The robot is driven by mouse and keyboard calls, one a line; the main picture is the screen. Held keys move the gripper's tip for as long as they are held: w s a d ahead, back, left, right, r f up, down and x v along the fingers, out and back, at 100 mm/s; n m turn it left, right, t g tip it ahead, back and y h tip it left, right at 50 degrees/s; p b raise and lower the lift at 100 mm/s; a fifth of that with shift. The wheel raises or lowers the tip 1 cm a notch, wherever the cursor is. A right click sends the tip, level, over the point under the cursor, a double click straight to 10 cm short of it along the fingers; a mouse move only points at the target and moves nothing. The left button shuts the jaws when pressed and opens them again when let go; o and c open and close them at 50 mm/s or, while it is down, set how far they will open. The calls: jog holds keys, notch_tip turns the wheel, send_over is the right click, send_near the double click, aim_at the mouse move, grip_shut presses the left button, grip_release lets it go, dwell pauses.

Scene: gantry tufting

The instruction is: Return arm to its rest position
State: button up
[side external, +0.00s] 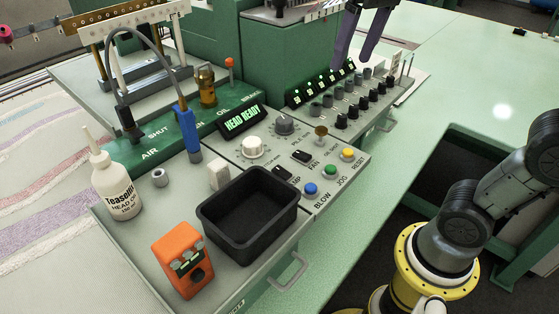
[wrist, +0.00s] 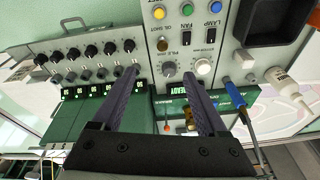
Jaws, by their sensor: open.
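My gripper (side external: 359,50) shows at the top of the side external view, with its dark purple fingers pointing down over the back part of the control console. In the wrist view my gripper (wrist: 166,82) has its two fingers spread wide apart, with nothing between them. The console (side external: 225,262) has a lit HEAD READY display (side external: 241,122) and rows of black and grey knobs (side external: 341,122). The fingertips appear above the console and apart from it.
A small lever (side external: 230,66) sticks up at the back. The green table (side external: 480,75) to the right is mostly clear.

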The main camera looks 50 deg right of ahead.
jog(key=s+f+n+t, duration=0.2)
jog(key=s+f+t, duration=0.1)
jog(key=s+f, duration=0.7)
notch_tip(320, 180, down, 4)
jog(key=shift+d+f, duration=0.1)
jog(key=shift+d, duration=0.25)
dwell(0.8)
